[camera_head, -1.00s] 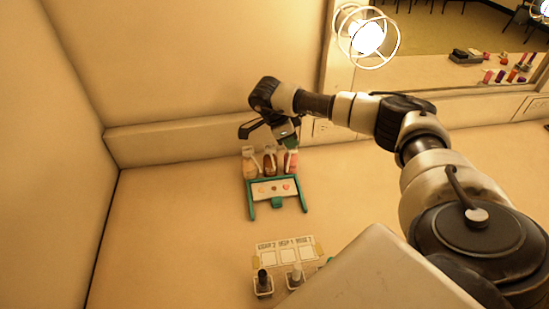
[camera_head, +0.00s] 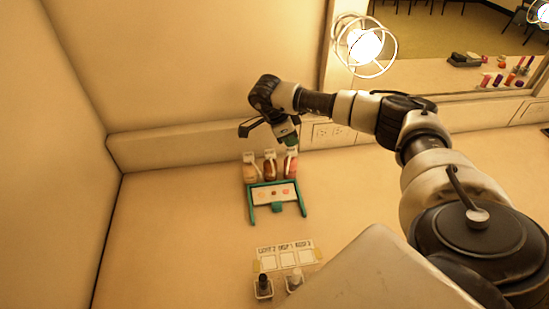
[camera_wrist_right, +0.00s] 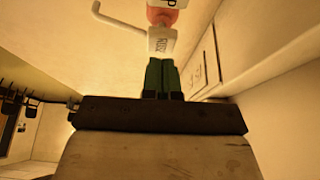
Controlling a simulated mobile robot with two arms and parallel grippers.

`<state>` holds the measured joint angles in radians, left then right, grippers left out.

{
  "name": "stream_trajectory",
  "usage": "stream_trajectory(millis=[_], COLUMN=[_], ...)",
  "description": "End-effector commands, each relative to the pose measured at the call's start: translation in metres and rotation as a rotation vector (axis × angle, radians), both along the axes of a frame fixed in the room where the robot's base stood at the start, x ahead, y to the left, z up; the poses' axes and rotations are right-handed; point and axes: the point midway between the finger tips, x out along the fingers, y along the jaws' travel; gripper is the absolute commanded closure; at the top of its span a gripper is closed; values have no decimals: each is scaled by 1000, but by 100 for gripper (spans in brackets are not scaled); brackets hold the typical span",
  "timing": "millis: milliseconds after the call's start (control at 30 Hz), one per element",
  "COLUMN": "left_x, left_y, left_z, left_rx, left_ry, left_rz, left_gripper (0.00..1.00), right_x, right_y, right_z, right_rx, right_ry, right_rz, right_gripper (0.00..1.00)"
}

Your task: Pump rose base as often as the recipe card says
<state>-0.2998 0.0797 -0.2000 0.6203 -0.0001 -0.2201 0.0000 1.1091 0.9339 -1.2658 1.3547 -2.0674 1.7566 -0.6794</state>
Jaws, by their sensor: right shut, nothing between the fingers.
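Three pump bottles stand in a row at the back: a pale beige one (camera_head: 250,172), a brown one (camera_head: 270,170) and a pink one (camera_head: 291,167) at right. My right gripper (camera_head: 291,141) is shut and empty, its green fingertips close to the pink bottle's pump top. In the right wrist view, the shut fingers (camera_wrist_right: 161,75) point at a white labelled pump head (camera_wrist_right: 162,42) with pink bottle (camera_wrist_right: 165,18) beyond; contact cannot be told. The recipe card (camera_head: 286,254) lies in front, reading roughly light 2, deep, rose 2; the digits are blurred. My left gripper is out of view.
A teal-framed stand (camera_head: 252,212) with a white panel of colour spots sits before the bottles. Two small dark-topped and grey-topped items (camera_head: 264,284) (camera_head: 294,280) stand in holders by the card. A wall and a lamp (camera_head: 365,45) bound the back. Counter at left is clear.

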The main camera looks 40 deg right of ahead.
Motion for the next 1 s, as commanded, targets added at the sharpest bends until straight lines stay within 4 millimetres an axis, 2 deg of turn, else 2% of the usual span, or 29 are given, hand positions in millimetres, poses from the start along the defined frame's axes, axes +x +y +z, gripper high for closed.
stream_trajectory(millis=[333, 833, 1000], left_x=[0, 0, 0], left_y=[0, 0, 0], left_z=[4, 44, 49], left_rx=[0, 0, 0], left_ry=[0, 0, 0], left_rz=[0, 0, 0], left_gripper=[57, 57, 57], right_x=[0, 0, 0], right_y=[0, 0, 0], right_z=[4, 54, 62], right_rx=[0, 0, 0], right_ry=[-1, -1, -1], right_rz=[0, 0, 0], right_gripper=[100, 100, 100])
